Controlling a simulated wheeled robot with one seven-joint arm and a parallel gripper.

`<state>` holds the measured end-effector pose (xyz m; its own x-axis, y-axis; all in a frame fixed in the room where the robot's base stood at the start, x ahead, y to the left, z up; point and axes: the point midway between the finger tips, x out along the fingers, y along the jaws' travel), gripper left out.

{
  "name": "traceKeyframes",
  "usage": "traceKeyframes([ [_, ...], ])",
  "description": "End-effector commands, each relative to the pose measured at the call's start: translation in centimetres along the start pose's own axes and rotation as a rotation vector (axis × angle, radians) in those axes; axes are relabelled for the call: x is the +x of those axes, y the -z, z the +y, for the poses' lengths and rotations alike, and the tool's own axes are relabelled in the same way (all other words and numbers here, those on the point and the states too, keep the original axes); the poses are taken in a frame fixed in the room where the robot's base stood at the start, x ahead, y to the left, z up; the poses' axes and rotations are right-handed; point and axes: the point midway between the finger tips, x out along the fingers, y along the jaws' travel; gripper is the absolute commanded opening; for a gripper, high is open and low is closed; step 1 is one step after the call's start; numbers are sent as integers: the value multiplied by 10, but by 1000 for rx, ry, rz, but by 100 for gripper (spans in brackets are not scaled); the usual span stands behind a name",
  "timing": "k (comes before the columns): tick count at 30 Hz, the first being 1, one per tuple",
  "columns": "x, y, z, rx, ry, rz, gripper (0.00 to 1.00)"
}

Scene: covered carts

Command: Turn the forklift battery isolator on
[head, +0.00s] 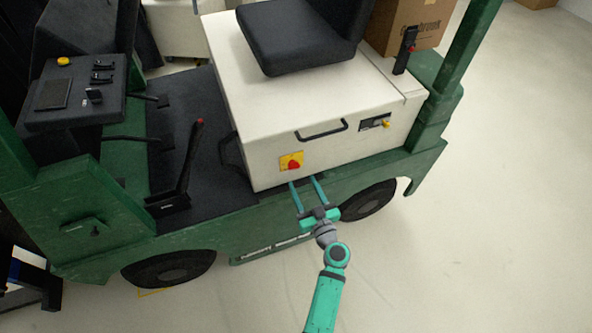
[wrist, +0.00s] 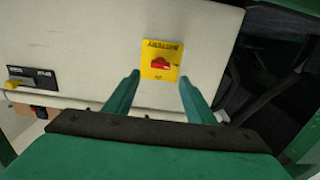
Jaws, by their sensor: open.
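The battery isolator (head: 291,162) is a red rotary knob on a yellow plate, on the side of the cream battery cover (head: 262,150) below the seat. In the wrist view the red knob (wrist: 160,63) sits on its yellow plate, beyond and between my fingertips. My gripper (head: 304,181) is open and empty, with its two teal fingers pointing at the cover just below and right of the knob in the head view. In the wrist view the fingers (wrist: 160,76) stand apart on either side of the plate's lower part. I cannot tell whether they touch the cover.
A black handle (head: 321,131) and a small panel with a yellow part (head: 375,122) are right of the isolator. A red-tipped lever (head: 190,155) stands in the footwell to the left. Green bodywork (head: 240,218) runs below. The floor at right is clear.

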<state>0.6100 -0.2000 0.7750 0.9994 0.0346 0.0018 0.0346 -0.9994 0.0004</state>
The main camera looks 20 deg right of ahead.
Motion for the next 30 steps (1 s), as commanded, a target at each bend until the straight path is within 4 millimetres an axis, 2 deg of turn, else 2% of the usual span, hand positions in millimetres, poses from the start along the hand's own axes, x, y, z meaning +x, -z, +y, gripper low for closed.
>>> traceKeyframes([
  [1,11,0,0,-1,2,0,50],
  [6,40,0,0,-1,1,-1,50],
  [12,64,0,0,0,0,0,50],
  [18,72,-1,0,0,0,-2,50],
  [25,73,-1,0,0,0,-2,50],
  [26,73,-1,0,0,0,-2,45],
  [30,72,-1,0,0,0,-2,12],
])
